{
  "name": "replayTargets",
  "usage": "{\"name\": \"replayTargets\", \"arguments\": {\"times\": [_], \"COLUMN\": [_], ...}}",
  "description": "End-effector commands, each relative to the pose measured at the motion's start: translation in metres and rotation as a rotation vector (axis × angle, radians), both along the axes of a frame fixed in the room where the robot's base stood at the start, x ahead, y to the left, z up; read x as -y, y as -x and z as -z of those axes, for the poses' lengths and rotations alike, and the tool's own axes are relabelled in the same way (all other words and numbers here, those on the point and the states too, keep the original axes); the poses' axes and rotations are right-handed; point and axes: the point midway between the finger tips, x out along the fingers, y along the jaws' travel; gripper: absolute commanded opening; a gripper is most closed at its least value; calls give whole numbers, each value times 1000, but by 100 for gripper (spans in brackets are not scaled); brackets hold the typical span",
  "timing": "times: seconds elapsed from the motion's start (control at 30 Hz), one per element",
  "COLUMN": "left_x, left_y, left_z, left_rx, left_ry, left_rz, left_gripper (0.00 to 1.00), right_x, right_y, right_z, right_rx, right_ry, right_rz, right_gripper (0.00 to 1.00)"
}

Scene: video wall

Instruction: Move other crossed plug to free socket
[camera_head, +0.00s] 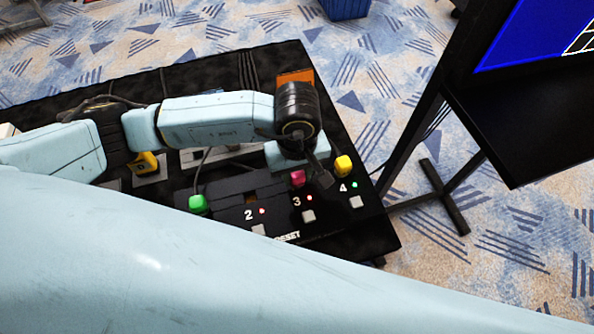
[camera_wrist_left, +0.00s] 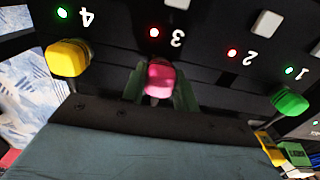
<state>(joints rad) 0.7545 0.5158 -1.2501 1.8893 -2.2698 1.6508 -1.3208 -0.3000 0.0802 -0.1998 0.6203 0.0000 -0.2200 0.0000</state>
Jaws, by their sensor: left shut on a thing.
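The pink plug (camera_head: 298,178) is by number 3 on the black panel (camera_head: 372,212). My left gripper (camera_wrist_left: 160,92) is shut on the pink plug (camera_wrist_left: 161,77) in the left wrist view. Whether the plug is seated or lifted, I cannot tell. The yellow plug (camera_head: 343,165) is by number 4, with a green lamp. The green plug (camera_wrist_left: 291,101) is by number 1, with a green lamp. Lamps 2 (camera_wrist_left: 232,53) and 3 (camera_wrist_left: 154,33) are red. No plug shows by number 2; its socket is hidden. My right gripper is out of view.
White square buttons (camera_head: 308,216) sit below the numbers. A yellow part (camera_head: 145,162) and an orange block (camera_head: 295,77) are farther back on the table. A screen on a black stand (camera_head: 440,205) is at the right. My pale blue arm covers the foreground.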

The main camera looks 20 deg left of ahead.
Motion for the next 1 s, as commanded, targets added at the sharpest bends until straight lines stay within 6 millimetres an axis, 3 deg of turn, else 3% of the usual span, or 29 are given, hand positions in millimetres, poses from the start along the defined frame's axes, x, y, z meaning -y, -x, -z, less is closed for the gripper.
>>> {"name": "replayTargets", "arguments": {"times": [0.33, 0.37, 0.5, 0.73, 0.9, 1.0], "left_x": [0, 0, 0, 0, 0, 0], "left_y": [0, 0, 0, 0, 0, 0], "left_z": [7, 6, 6, 6, 6, 6], "left_rx": [1, 1, 0, 0, 0, 0], "left_ry": [0, 1, 0, 0, 0, 0], "left_rz": [0, 0, 0, 0, 0, 0], "left_gripper": [7, 33, 52, 56, 78, 80], "right_x": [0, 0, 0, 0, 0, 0], "right_y": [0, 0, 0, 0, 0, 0], "right_z": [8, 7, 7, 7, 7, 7], "right_rx": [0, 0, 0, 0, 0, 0], "right_ry": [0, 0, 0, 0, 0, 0], "right_rz": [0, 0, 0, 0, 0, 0], "right_gripper": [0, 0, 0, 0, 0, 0]}}
